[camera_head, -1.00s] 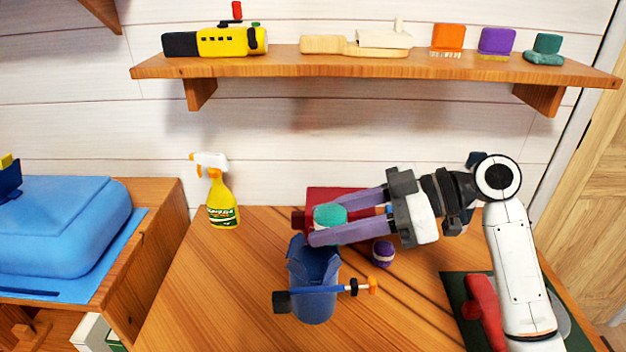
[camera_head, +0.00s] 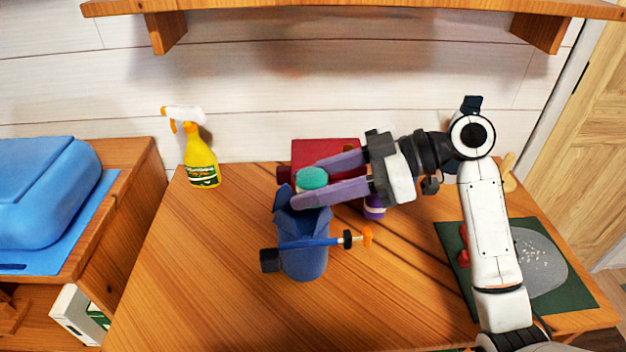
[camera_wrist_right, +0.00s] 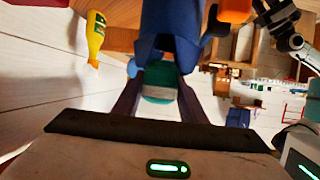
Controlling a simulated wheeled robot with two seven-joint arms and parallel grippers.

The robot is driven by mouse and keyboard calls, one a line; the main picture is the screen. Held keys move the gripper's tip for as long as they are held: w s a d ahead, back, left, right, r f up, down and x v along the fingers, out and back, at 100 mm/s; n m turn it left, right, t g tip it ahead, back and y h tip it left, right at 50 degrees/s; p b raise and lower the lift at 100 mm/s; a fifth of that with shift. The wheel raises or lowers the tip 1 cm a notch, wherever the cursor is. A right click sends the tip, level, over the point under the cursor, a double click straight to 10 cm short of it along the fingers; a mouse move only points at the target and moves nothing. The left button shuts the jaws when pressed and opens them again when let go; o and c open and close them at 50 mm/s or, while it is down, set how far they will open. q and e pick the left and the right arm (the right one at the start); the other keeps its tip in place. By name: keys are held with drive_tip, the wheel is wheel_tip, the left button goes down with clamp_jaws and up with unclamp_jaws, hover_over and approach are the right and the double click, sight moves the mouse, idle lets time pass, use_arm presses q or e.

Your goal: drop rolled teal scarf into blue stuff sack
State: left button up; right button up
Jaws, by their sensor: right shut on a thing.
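The rolled teal scarf (camera_head: 312,178) is pinched between the purple fingers of my right gripper (camera_head: 312,184). The scarf also shows between the fingers in the right wrist view (camera_wrist_right: 158,80). The blue stuff sack (camera_head: 304,262) stands upright on the table with its mouth open. The scarf and fingertips are at the back of the sack's mouth, seemingly just above it; the exact height is unclear. The sack's inside is mostly hidden. In the right wrist view, a dark and white arm part, seemingly my left arm, shows at upper right; its jaws are unclear.
A blue rod with a black block and orange tip (camera_head: 367,235) crosses the sack's front. A red box (camera_head: 325,151) lies behind the gripper, and a purple item (camera_head: 374,209) lies beneath it. A yellow spray bottle (camera_head: 202,165) stands at the left. The table's front left is clear.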

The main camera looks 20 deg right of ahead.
drive_tip(key=o, duration=1.1)
use_arm(q)
drive_tip(key=shift+w+r, duration=0.2)
drive_tip(key=shift+w, duration=0.15)
use_arm(e)
drive_tip(key=shift+o, duration=0.2)
drive_tip(key=shift+d+r, duration=0.15)
drive_tip(key=shift+d, duration=0.15)
use_arm(q)
drive_tip(key=shift+s+f+b, duration=0.2)
drive_tip(key=shift+f+b, duration=0.4)
drive_tip(key=shift+f, duration=0.1)
use_arm(e)
drive_tip(key=v, duration=0.9)
drive_tip(key=shift+s+d, duration=0.2)
drive_tip(key=shift+d, duration=0.1)
drive_tip(key=shift+r, duration=0.15)
